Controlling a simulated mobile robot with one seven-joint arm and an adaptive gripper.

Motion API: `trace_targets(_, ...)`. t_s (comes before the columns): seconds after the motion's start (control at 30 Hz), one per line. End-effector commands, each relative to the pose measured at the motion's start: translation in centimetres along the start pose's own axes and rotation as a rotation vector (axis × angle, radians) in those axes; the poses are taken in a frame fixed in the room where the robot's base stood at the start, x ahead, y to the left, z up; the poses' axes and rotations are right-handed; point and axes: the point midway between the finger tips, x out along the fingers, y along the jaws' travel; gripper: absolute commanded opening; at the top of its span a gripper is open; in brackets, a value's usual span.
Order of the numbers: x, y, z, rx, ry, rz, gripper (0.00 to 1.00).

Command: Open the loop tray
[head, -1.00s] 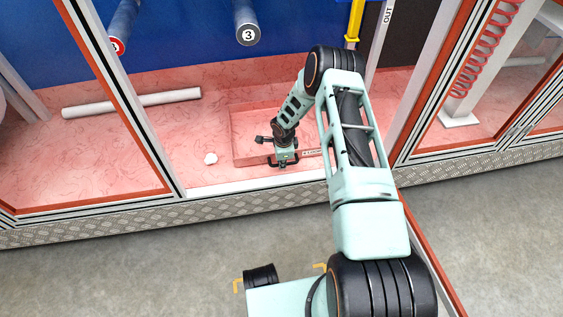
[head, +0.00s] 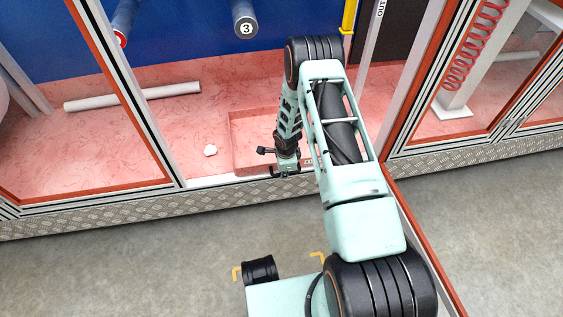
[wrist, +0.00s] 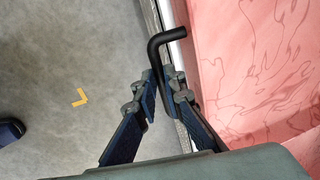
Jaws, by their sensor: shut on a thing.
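The loop tray (head: 233,142) is a shallow, open, pink box on the pink floor inside the cabinet. Its label at the front is partly hidden by my arm. A black bent handle (wrist: 168,36) shows in the wrist view. My gripper (head: 286,171) is at the tray's front edge, over the cabinet's front sill. In the wrist view my gripper (wrist: 157,88) is shut on the handle, with one finger on each side of the bar. The handle's far end is hidden behind the fingers.
A white tube (head: 132,96) and a small white lump (head: 210,151) lie on the pink floor left of the tray. Framed panels (head: 128,75) flank the opening. The grey floor (head: 120,260) in front is clear, with yellow corner marks (head: 318,256).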

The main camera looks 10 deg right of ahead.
Motion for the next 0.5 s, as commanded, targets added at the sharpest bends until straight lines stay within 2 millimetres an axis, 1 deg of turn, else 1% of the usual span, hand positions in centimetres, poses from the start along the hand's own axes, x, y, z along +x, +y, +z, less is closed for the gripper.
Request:
trace_targets(0.03,-0.6,1.6,0.1,-0.002,0.002,0.007,0.0)
trace_targets(0.3,-2.2,9.7,0.0,0.001,0.002,0.008,0.0)
trace_targets(0.4,-2.7,12.4,0.0,0.002,0.001,0.007,0.0)
trace_targets(0.5,-3.1,14.6,0.0,0.001,0.001,0.005,0.0)
